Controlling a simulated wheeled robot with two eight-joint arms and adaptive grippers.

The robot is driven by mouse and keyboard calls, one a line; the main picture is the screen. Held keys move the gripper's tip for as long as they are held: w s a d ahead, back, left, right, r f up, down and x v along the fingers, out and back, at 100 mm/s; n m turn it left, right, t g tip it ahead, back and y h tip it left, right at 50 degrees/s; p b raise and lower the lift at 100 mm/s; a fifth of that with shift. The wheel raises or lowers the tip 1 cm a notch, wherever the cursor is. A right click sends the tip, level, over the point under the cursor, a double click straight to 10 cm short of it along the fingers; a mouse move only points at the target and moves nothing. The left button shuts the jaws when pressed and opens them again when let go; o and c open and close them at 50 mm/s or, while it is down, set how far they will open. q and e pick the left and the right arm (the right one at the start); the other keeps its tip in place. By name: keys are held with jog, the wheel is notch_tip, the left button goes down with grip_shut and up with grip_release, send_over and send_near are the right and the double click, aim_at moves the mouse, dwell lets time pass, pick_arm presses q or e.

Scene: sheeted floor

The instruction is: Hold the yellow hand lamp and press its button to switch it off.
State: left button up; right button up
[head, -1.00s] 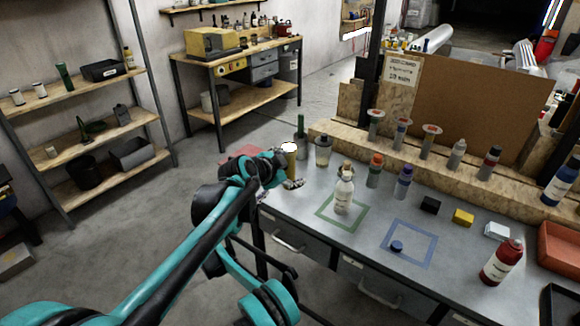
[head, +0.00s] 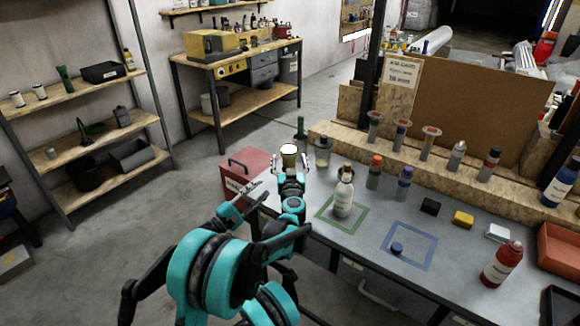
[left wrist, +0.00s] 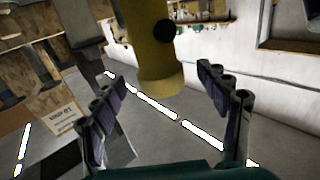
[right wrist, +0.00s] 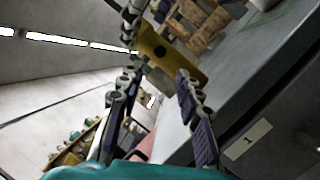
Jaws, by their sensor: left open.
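The yellow hand lamp (head: 289,160) is at the table's far left corner, its top glowing white. My left gripper (head: 291,168) is open, with its fingers on either side of the lamp. In the left wrist view the lamp (left wrist: 160,60) hangs into the gap between the spread fingers, with clear space beside it and its round black button facing the camera. In the right wrist view the lamp (right wrist: 180,62) lies across the space ahead of my right gripper (right wrist: 157,85), whose fingers are apart. The button shows there too. Whether any finger touches the lamp is unclear.
A red box (head: 245,168) is left of the lamp. A clear jar (head: 322,152) and a white bottle (head: 343,192) are right of it. Several small bottles stand along the wooden ledge at the back. The floor left of the table is open.

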pick_arm(q)
jog(key=shift+w, duration=1.75)
jog(key=c, duration=1.4)
pick_arm(e)
grip_shut()
